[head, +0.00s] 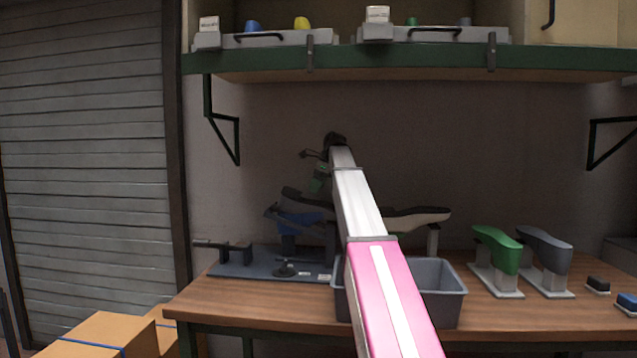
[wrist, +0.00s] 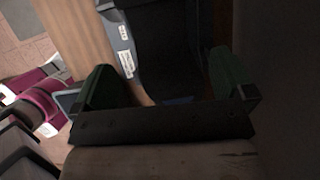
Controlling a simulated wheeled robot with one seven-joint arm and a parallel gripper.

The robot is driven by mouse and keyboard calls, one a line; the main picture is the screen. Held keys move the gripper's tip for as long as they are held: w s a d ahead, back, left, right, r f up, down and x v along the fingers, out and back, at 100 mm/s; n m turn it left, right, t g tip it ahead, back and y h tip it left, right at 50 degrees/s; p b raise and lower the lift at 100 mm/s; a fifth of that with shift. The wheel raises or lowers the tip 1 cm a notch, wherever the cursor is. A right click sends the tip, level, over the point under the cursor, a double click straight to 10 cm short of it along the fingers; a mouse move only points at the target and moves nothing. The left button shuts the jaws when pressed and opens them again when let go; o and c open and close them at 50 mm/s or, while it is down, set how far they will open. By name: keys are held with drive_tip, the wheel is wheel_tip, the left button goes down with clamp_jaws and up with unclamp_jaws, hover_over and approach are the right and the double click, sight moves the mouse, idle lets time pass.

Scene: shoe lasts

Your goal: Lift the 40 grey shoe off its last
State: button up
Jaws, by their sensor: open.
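My gripper (head: 320,182) is high over the left part of the bench, small and dark in the head view. In the wrist view its two green fingers (wrist: 163,82) stand wide apart with nothing clearly held between them. Below it in the head view is a dark grey shoe-like shape (head: 300,198) above a blue part (head: 298,222), on the grey base plate (head: 245,262). I cannot tell its size mark. In the wrist view a dark area fills the space beyond the fingers, and the plate's edge with white labels (wrist: 125,52) shows there. My arm hides the middle of the bench.
A grey bin (head: 445,290) stands at the bench front. A dark shoe-like shape with a pale underside (head: 425,217) is behind my arm. A green last (head: 497,250) and a grey last (head: 547,252) stand at right. A green-edged shelf (head: 400,58) overhangs the back.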

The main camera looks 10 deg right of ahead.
sight(311, 201)
drive_tip(key=x, duration=0.9)
drive_tip(key=shift+d, duration=0.1)
drive_tip(key=shift+c, duration=0.3)
drive_tip(key=c, duration=1)
drive_tip(key=shift+c, duration=0.2)
drive_tip(key=shift+r, duration=0.1)
wheel_tip(311, 201, up, 15)
idle(1.2)
